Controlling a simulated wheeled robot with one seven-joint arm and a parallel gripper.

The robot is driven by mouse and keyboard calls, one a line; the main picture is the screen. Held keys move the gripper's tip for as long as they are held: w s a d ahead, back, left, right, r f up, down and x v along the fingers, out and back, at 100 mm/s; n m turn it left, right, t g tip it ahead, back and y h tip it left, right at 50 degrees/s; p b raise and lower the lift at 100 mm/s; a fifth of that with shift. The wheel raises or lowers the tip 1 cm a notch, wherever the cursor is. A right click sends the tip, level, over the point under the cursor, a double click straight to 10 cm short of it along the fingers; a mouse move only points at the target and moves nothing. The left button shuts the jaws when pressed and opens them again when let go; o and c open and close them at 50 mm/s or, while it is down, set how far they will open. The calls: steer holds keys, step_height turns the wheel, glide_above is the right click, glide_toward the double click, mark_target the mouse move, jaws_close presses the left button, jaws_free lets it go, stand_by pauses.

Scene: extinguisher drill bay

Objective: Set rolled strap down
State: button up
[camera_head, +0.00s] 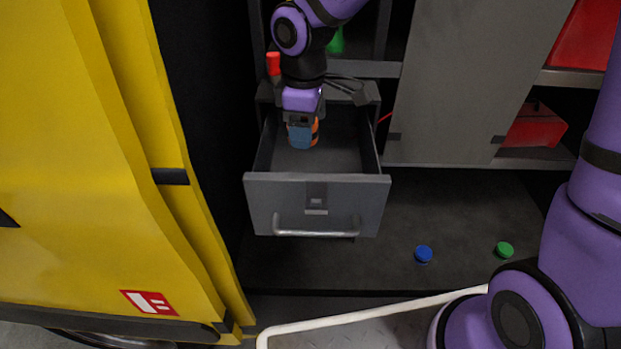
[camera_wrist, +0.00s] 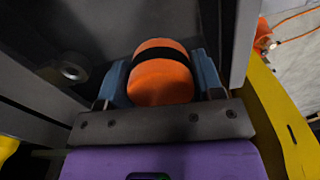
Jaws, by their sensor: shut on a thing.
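The rolled strap (camera_wrist: 161,84) is an orange roll with a black band, seen between my gripper's two blue fingers in the wrist view. In the head view only a sliver of the strap (camera_head: 315,127) shows beside the fingers. My gripper (camera_head: 301,136) points down and is shut on the strap, inside the open grey drawer (camera_head: 317,205), near its left side. I cannot tell whether the strap touches the drawer floor. The drawer is pulled out and its visible floor is otherwise bare.
A yellow cabinet door (camera_head: 90,160) stands close on the left. A grey door panel (camera_head: 450,80) is on the right, with a red box (camera_head: 533,130) on the shelf beside it. A blue cap (camera_head: 424,253) and a green cap (camera_head: 504,249) lie on the dark floor below.

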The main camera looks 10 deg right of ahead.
steer(key=shift+w+a, duration=0.1)
steer(key=shift+w, duration=0.25)
steer(key=shift+w+f, duration=0.1)
steer(key=shift+f, duration=0.85)
step_height(320, 180, down, 15)
steer(key=shift+f, duration=0.1)
steer(key=shift+f, duration=0.1)
steer(key=o, duration=1)
steer(key=shift+o, duration=0.2)
step_height(320, 180, up, 12)
